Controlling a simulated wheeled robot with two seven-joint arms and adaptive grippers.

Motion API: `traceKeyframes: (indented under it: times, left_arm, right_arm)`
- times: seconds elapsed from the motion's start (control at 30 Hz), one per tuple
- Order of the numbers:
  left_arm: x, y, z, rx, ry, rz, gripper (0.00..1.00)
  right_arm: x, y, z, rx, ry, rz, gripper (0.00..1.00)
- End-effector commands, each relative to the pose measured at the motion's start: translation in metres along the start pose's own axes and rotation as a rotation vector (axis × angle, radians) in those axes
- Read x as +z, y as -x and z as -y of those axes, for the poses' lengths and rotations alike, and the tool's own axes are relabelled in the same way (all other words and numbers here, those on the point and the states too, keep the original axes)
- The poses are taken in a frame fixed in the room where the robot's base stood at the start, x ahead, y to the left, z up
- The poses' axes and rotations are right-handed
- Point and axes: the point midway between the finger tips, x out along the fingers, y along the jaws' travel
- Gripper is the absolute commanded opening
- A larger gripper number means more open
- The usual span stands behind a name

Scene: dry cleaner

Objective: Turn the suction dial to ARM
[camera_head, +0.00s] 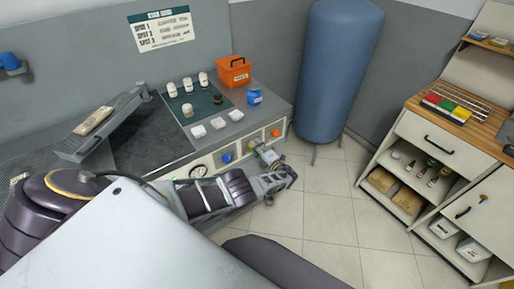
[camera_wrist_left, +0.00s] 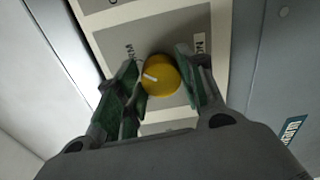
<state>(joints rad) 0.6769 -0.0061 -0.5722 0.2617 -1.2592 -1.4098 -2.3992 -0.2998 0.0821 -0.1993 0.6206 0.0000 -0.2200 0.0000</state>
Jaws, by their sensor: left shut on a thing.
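The yellow dial (camera_wrist_left: 161,76) sits on a grey plate (camera_wrist_left: 118,28) in the left wrist view. Its white pointer mark is toward the left of the picture. Small lettering stands at its upper left and a boxed label (camera_wrist_left: 199,44) at its upper right; I cannot read either surely. My left gripper (camera_wrist_left: 158,84) is shut on the dial, with a green-padded finger on each side. In the head view my left gripper (camera_head: 264,153) is at the front panel of the grey spotting table and largely hides the dial. My right gripper is not in view.
The front panel also has a round gauge (camera_head: 198,171) and a blue knob (camera_head: 227,158). An orange box (camera_head: 234,72), a blue container (camera_head: 255,97) and several bottles stand on the table. A blue tank (camera_head: 338,75) stands behind. The tiled floor (camera_head: 330,205) at right is clear.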

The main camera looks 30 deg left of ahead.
Motion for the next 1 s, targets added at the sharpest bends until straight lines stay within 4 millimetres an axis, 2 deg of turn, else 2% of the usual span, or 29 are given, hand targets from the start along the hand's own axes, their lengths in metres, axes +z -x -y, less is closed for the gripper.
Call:
traceKeyframes:
  times: [0.3,0.73,0.77,0.9,1.0]
  left_arm:
    - [0.0010,0.0005,0.0002,-0.001,-0.077,0.002,0.15]
    - [0.0009,0.0005,0.0004,-0.001,-0.084,0.002,0.15]
    - [0.0010,0.0005,0.0005,-0.001,-0.084,0.003,0.43]
    - [0.0008,0.0005,0.0005,-0.001,-0.084,0.002,0.60]
    - [0.0006,0.0004,0.0005,-0.001,-0.084,0.002,0.60]
  right_arm:
    - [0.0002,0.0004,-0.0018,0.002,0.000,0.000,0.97]
    - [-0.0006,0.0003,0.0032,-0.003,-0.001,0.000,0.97]
    - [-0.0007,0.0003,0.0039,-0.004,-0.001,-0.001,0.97]
    - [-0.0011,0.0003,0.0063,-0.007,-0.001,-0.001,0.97]
    - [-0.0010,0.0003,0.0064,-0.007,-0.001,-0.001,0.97]
